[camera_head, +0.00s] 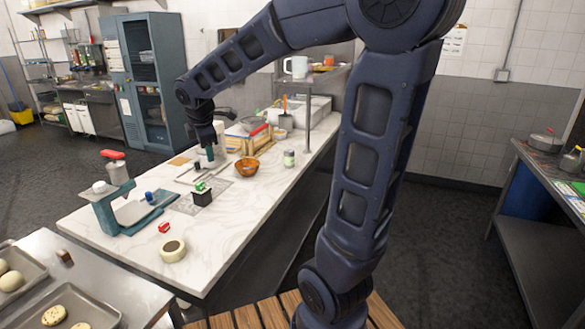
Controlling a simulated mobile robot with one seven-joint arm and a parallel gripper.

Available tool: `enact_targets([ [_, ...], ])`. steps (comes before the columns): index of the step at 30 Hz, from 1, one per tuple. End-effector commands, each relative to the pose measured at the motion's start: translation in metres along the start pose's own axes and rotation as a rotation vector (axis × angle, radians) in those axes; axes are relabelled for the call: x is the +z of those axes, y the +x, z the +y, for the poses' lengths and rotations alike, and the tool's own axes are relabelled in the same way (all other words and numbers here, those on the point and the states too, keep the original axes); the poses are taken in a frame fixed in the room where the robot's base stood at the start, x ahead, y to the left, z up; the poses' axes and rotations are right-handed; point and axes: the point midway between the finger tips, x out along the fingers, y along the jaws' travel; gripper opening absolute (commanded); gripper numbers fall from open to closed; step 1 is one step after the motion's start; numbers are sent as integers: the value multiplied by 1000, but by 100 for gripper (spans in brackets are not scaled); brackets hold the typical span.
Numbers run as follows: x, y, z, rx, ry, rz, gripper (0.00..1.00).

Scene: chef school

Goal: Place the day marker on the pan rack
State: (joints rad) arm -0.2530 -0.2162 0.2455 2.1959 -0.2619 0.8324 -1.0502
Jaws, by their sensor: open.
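My gripper (208,145) hangs over the far half of the white marble counter (228,222), pointing down, with its jaws open. A small dark green upright piece (210,154) shows at its fingertips; I cannot tell whether it is between them or behind them. I cannot tell for sure which thing is the day marker. A black block with a green top (202,195) and a small red piece (164,227) stand nearer on the counter. A wooden slotted rack (257,144) holding pans, possibly the pan rack, stands just right of my gripper.
An orange bowl (247,168) and a small jar (289,158) stand right of the gripper. A teal scale (122,214) and a tape roll (173,250) are nearer. A raised shelf (318,76) stands over the counter's far end. The near-right counter surface is clear.

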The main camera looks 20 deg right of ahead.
Motion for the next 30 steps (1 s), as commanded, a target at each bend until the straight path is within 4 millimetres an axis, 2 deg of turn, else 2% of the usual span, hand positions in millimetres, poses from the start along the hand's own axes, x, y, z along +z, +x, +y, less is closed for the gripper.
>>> enact_targets([
  [1,20,-7,-10,2,105,-8,45],
  [6,75,-24,-50,-6,486,-20,45],
  [12,125,-40,-105,-14,932,-17,45],
  [15,144,-46,-134,-20,1154,-7,45],
  [22,168,-51,-188,-40,1559,22,45],
  [26,173,-52,-203,-49,1673,33,45],
  [30,174,-52,-208,-53,1711,37,45],
])
